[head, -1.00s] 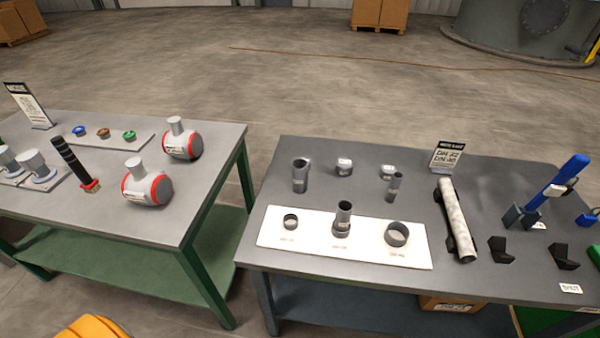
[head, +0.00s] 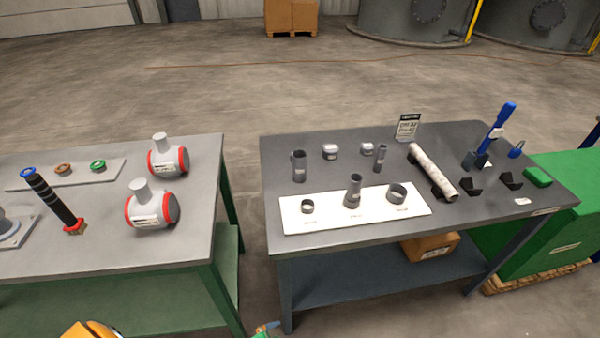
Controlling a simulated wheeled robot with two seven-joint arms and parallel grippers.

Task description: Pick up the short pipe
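Several short grey pipe pieces are on the right table. One pipe (head: 299,167) stands upright at the back left, and a thinner pipe (head: 380,158) stands at the back right. Another pipe piece (head: 353,191) stands in the middle of a white board (head: 330,222), between a small ring (head: 307,206) and a wider ring (head: 397,194). I cannot tell which one is the short pipe. A longer pale pipe (head: 433,170) lies on dark supports to the right.
The left table (head: 110,255) holds grey tees with red rims (head: 153,208), a black-handled tool (head: 52,198) and coloured caps (head: 97,166). A blue tool (head: 490,135) and a sign (head: 407,127) stand on the right table. A gap of bare floor separates the tables.

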